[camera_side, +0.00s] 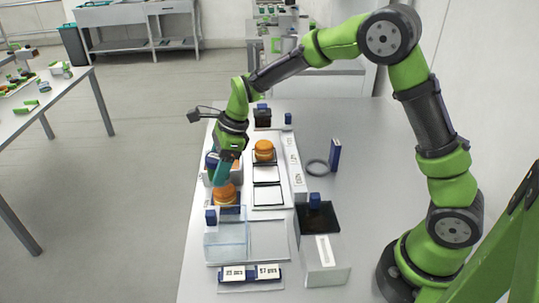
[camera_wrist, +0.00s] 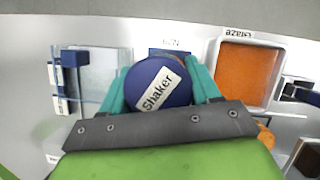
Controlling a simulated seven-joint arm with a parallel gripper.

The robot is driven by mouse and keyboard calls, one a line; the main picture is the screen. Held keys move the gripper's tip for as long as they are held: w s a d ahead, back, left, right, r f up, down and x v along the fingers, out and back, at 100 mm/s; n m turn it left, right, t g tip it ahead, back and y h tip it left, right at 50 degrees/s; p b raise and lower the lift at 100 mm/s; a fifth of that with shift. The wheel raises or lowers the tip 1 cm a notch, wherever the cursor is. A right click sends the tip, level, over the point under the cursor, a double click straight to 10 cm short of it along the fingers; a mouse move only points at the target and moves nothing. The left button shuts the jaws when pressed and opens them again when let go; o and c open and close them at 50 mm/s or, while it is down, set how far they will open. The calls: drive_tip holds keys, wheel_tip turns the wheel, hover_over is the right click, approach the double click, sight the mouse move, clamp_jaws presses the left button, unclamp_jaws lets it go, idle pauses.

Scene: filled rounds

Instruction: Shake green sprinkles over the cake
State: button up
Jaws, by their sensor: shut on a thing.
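The shaker (camera_wrist: 160,82) has a dark blue round top with a white "Shaker" label in the wrist view. My gripper (camera_wrist: 163,90) is shut on it, one teal finger on each side. In the side view my gripper (camera_side: 221,172) points down just above an orange round cake (camera_side: 226,194) on a blue base; the fingers hide most of the shaker. In the wrist view only a sliver of orange shows behind the shaker. A second orange round cake (camera_side: 264,151) sits on the white-panelled rack (camera_side: 268,193). I see no green sprinkles.
A clear box (camera_side: 226,240) with a blue block stands in front of the cake. An orange-filled square tray (camera_wrist: 249,75) lies right of the shaker in the wrist view.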

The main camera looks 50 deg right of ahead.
drive_tip(key=shift+d, duration=1)
idle(0.4)
drive_tip(key=shift+r, duration=0.2)
idle(1.1)
drive_tip(key=shift+r, duration=2.75)
drive_tip(key=shift+r, duration=0.1)
